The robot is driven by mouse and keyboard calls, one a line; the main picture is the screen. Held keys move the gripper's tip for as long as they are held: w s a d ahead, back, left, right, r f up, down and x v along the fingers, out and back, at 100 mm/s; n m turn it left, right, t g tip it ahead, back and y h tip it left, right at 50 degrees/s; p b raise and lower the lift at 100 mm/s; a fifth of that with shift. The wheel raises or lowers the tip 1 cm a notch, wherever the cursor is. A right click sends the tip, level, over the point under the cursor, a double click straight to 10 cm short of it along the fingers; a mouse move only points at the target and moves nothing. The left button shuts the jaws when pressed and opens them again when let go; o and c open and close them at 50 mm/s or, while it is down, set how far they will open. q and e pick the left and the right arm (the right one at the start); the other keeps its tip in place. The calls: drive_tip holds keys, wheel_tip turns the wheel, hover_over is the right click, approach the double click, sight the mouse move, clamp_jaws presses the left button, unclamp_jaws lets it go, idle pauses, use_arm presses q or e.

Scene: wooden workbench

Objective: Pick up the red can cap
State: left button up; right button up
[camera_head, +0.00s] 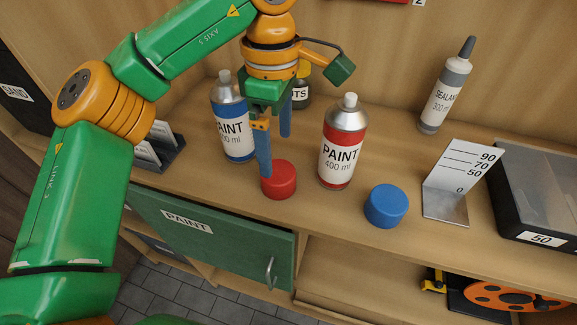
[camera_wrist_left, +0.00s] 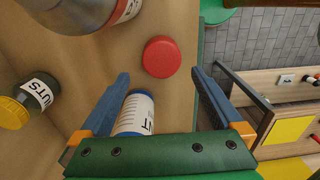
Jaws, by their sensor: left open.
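The red can cap (camera_head: 278,179) sits on the workbench top near its front edge, between the blue and red paint cans. It also shows in the left wrist view (camera_wrist_left: 160,57), just past the fingertips and roughly midway across the opening. My left gripper (camera_head: 275,155) is open, with nothing held. Its blue fingers point down; in the head view the nearer fingertip overlaps the cap's left edge. Whether it touches the cap I cannot tell. My right gripper is not in view.
A blue paint can (camera_head: 232,128) stands left of the gripper, a red paint can (camera_head: 343,145) right of the cap. A nuts jar (camera_head: 301,92) stands behind.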

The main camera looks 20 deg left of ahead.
sight(278, 171)
use_arm(q)
drive_tip(key=shift+f+b, duration=0.3)
drive_tip(key=shift+f, duration=0.35)
drive_tip(key=shift+s, duration=0.3)
wheel_tip(278, 171, down, 7)
drive_tip(key=shift+w+r+p, duration=0.1)
drive_tip(key=shift+r+p, duration=0.05)
drive_tip(key=shift+p, duration=0.35)
drive_tip(key=c, duration=1.1)
drive_tip(key=shift+c, duration=0.3)
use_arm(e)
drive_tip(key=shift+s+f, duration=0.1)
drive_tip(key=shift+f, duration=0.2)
use_arm(q)
drive_tip(key=shift+r, duration=0.1)
